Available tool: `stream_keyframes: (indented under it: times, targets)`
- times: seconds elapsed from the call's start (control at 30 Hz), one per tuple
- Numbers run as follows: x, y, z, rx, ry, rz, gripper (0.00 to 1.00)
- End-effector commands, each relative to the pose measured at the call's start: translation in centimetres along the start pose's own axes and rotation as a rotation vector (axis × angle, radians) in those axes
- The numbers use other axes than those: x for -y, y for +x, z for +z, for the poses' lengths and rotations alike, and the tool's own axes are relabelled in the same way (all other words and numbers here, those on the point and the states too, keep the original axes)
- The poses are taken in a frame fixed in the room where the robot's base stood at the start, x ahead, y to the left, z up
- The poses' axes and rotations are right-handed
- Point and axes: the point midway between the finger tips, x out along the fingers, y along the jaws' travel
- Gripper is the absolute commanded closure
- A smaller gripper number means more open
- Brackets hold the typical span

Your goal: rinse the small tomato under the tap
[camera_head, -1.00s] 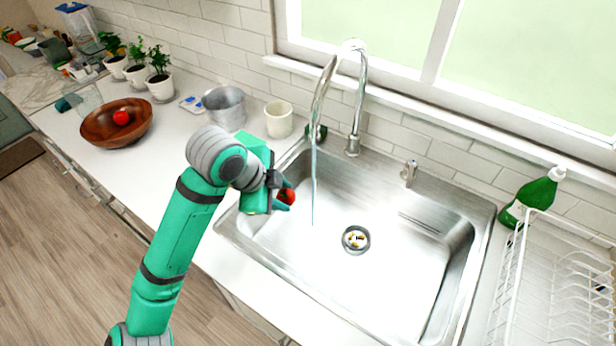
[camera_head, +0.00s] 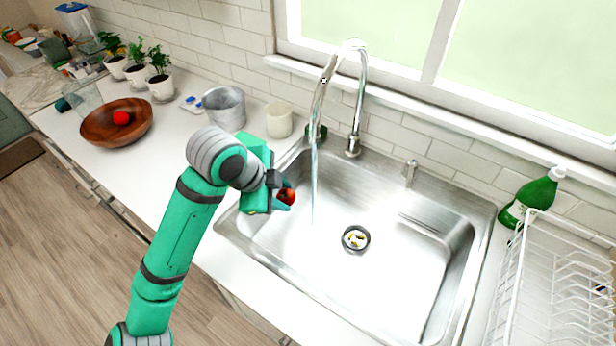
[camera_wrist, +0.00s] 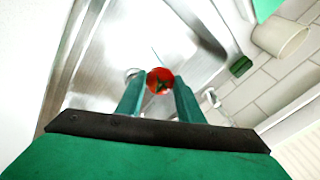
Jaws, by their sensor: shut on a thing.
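The small red tomato (camera_head: 288,196) is held between the fingertips of my gripper (camera_head: 283,197), over the left part of the sink (camera_head: 400,275). In the wrist view the tomato (camera_wrist: 160,80) sits between both fingertips of my gripper (camera_wrist: 160,88), its green stem end showing. The tap (camera_head: 359,100) is running. Its thin stream of water (camera_head: 314,185) falls to the right of the tomato, and the two look apart in the head view.
A wooden bowl (camera_head: 100,132) with another red tomato (camera_head: 121,118) stands on the left counter. A metal pot (camera_head: 225,108) and a cream cup (camera_head: 279,120) stand behind my arm. A green bottle (camera_head: 530,200) and a white dish rack (camera_head: 560,285) are at the right.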

Motion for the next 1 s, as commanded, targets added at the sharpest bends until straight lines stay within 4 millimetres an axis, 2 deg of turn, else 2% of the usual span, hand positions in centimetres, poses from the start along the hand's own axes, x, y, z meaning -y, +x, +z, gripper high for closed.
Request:
stream_keyframes:
  times: [0.17,0.8,1.0]
  targets:
    - [-0.1,-0.5,0.2,0.001,-0.001,-0.001,0.88]
    - [-1.8,-5.4,1.3,0.001,0.0,-0.001,0.88]
    - [-2.0,-6.0,1.4,0.0,0.0,-0.001,0.88]
